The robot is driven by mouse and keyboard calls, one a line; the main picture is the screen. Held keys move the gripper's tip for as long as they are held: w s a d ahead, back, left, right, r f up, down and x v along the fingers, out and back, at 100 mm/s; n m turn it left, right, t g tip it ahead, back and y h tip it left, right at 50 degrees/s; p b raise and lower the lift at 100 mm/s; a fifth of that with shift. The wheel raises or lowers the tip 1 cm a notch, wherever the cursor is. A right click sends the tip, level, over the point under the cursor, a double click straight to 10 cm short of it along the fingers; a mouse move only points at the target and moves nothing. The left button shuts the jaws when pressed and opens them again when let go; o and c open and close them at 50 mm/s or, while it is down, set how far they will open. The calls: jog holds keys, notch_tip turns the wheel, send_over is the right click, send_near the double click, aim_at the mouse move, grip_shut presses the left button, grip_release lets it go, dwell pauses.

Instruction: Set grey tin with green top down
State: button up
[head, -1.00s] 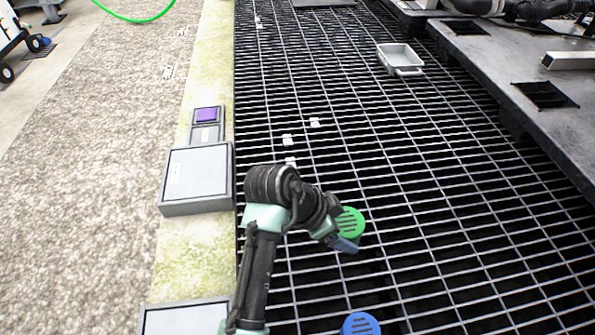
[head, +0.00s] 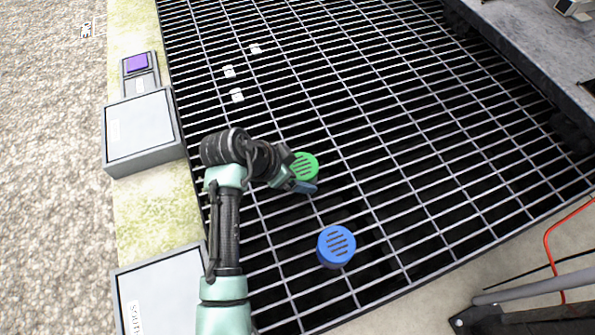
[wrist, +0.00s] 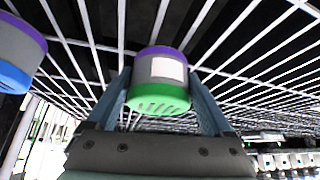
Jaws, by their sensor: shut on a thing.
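The grey tin with the green top (head: 305,165) shows mostly as its slotted green lid in the head view. In the wrist view the tin (wrist: 161,72) has a grey body, a white label and a purple band at its far end. My gripper (head: 300,178) is shut on the tin, with one finger on each side of it. The tin is over the dark grating (head: 400,180). I cannot tell whether its base touches the bars.
A blue-topped tin (head: 336,244) stands on the grating nearby, toward the bottom of the head view; it also shows in the wrist view (wrist: 18,55). Grey boxes (head: 142,130) line the left edge. The grating to the right is clear.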

jog(key=shift+f, duration=0.15)
jog(key=o, duration=1.2)
jog(key=shift+r, duration=0.25)
jog(key=p+v, duration=0.4)
jog(key=v, duration=0.8)
jog(key=shift+p, duration=0.4)
